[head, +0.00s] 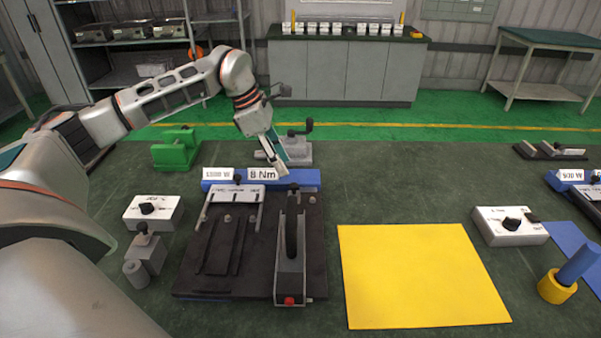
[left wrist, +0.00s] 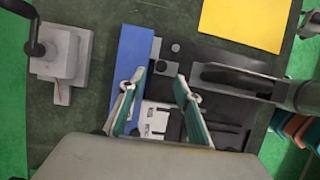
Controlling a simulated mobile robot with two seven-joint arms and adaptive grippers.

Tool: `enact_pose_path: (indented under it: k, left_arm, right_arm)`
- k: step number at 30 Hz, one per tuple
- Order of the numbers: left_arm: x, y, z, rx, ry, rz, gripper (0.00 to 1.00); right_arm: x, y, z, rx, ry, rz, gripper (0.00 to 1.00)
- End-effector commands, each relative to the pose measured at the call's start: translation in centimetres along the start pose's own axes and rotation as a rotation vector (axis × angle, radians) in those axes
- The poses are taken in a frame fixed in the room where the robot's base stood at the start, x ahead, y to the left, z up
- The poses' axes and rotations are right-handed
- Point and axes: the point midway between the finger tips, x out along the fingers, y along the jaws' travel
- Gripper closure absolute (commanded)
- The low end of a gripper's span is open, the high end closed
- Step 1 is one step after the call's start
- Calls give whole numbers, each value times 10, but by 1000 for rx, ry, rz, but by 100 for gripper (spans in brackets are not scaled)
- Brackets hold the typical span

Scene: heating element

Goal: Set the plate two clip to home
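A dark plate (head: 215,255) with a blue back bar (head: 306,178) lies on the bench left of centre. A white clip-like bracket (head: 237,190) spans it near the bar, and a grey clamp (head: 291,270) with a black handle stands on its right side. Another station (head: 578,188) is cut by the right edge. No marking tells me which clip is plate two's. My left gripper (head: 282,170) is above the blue bar's right part. In the left wrist view, its fingers (left wrist: 160,76) are apart and empty, with the white bracket (left wrist: 155,118) partly visible between them. My right gripper is out of view.
A yellow mat (head: 420,275) lies right of the plate. White dial boxes stand left (head: 153,212) and right (head: 510,225). A green stand (head: 177,148) and a grey crank block (head: 297,148) are behind. A blue-and-yellow cylinder tool (head: 557,287) stands at right.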

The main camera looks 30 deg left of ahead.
Motion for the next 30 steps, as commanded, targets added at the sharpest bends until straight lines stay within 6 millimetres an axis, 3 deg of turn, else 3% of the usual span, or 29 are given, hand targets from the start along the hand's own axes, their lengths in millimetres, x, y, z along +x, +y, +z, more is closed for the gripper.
enact_pose_path:
  k: [15, 26, 27, 30]
  left_arm:
    - [68, -1, 0, 0, 0, -3, 67]
    - [76, 0, 0, 0, 0, 0, 67]
    - [76, 0, 0, 0, 0, 0, 70]
    - [75, 0, 0, 0, 0, -1, 96]
  right_arm:
    - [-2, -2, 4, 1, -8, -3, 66]
    - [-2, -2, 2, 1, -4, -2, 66]
    - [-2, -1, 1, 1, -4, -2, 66]
    - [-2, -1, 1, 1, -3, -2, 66]
